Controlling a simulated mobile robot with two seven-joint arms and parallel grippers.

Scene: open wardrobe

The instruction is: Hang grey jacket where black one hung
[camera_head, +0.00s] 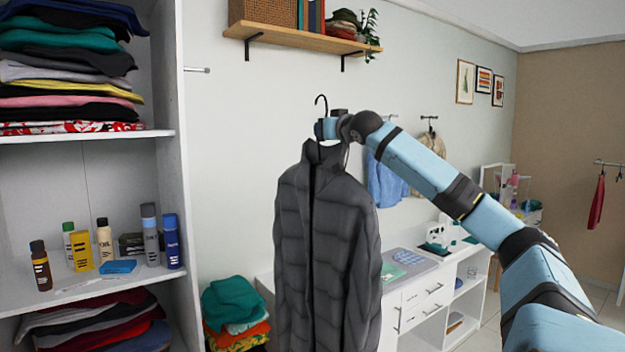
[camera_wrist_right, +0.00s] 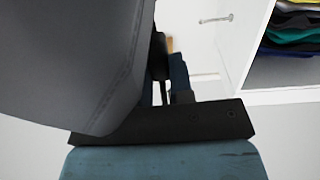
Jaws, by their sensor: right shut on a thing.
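The grey quilted jacket (camera_head: 325,240) hangs upright on a hanger with a dark hook (camera_head: 321,101) in the head view. My right gripper (camera_head: 324,129) is shut on the hanger just below its hook, holding the jacket in the air in front of the wall. In the right wrist view the jacket (camera_wrist_right: 65,55) fills the left side, and the gripper fingers (camera_wrist_right: 168,80) are partly hidden by it. An empty metal peg (camera_head: 197,69) sticks out near the wardrobe's side; it also shows in the wrist view (camera_wrist_right: 216,19). No black jacket is visible. My left gripper is out of view.
The open wardrobe (camera_head: 178,220) with folded clothes and bottles stands at left. A wooden shelf (camera_head: 300,38) is above the jacket. A white desk (camera_head: 415,300) is behind it, right. Other wall hooks hold a blue garment (camera_head: 385,182) and a beige one (camera_head: 430,150).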

